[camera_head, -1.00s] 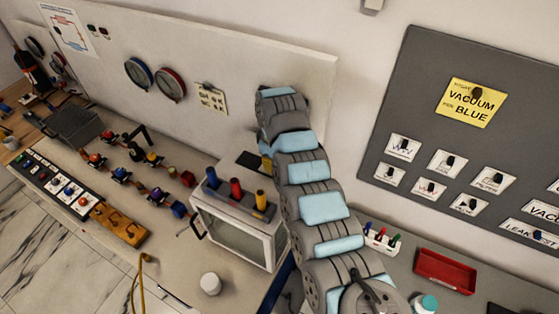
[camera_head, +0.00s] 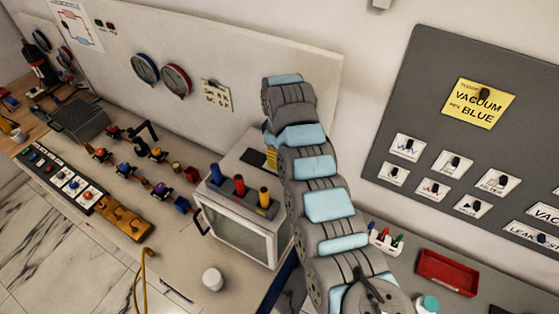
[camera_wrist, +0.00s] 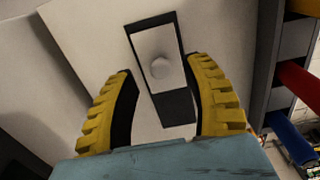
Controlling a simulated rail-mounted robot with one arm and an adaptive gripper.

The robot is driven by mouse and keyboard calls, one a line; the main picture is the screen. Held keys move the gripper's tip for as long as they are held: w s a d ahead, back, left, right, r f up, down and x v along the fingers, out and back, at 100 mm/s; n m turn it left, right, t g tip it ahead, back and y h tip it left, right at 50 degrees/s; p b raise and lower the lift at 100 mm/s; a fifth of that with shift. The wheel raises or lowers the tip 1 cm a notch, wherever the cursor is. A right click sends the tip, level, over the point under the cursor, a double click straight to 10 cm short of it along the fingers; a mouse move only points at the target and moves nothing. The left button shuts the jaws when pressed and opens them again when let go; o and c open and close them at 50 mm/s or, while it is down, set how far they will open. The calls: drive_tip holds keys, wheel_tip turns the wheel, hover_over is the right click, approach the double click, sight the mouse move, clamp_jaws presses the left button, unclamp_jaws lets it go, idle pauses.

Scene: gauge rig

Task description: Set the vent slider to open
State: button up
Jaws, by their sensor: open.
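The vent slider (camera_wrist: 152,47) is a pale plate in a black-edged slot on a white surface, seen in the wrist view. A small round pale knob (camera_wrist: 160,68) stands on it, and a dark patch (camera_wrist: 177,108) shows at the slot's lower end. My gripper (camera_wrist: 161,72) is open, with one yellow finger on each side of the slot. The knob appears between the fingertips; contact cannot be told. In the head view my gripper (camera_head: 271,158) is over the top of the white windowed box (camera_head: 240,238), and my arm hides much of that area.
Blue, red and yellow cylinders (camera_head: 238,184) stand on the box top, close to my gripper. They also show at the right of the wrist view (camera_wrist: 300,82). Several valves (camera_head: 125,170) are on the bench left of the box. A white jar (camera_head: 212,279) stands in front.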

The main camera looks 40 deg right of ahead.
wheel_tip(320, 180, up, 9)
idle(0.3)
idle(0.5)
